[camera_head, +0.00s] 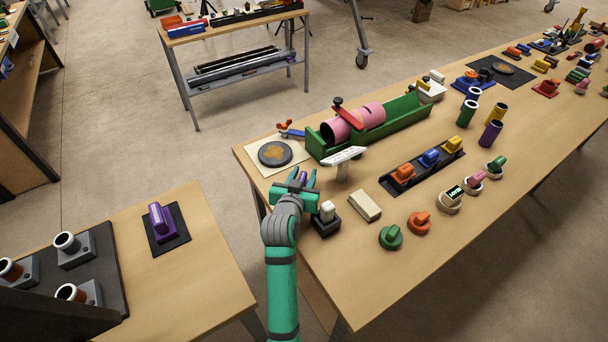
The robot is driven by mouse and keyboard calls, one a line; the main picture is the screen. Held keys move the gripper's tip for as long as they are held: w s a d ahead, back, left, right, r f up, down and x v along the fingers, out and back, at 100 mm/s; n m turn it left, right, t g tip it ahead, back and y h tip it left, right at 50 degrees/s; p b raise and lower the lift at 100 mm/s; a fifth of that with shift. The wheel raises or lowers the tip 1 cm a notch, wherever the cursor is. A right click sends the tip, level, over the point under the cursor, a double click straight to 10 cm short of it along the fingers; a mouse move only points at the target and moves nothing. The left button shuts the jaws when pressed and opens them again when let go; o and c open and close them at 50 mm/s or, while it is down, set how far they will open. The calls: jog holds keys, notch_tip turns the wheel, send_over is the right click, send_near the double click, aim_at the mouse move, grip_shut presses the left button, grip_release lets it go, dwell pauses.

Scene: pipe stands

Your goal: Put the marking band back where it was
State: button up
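My gripper (302,176), with teal fingers, is over the left edge of the long table. Its fingertips are a little apart, and a small dark purple patch shows between them. I cannot tell whether that is a held thing or something behind. A pink pipe (338,129) lies in a green trough (400,115) beyond the gripper, with a red clamp (348,118) across it. I cannot single out the marking band for sure at this size.
A round dark disc (275,153) on a pale plate lies just beyond my gripper. A small white sign (344,156) stands to its right. A black block with a white knob (326,217) and a cream block (365,205) are close by.

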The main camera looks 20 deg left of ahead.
jog(key=shift+f, duration=0.85)
jog(key=shift+a+r, duration=0.1)
jog(key=shift+r, duration=0.1)
jog(key=v, duration=0.7)
jog(key=r+v, duration=0.1)
jog(key=v, duration=0.3)
jog(key=shift+w, duration=0.2)
jog(key=shift+s+r, duration=0.3)
jog(key=shift+s, duration=0.35)
jog(key=shift+w, duration=0.1)
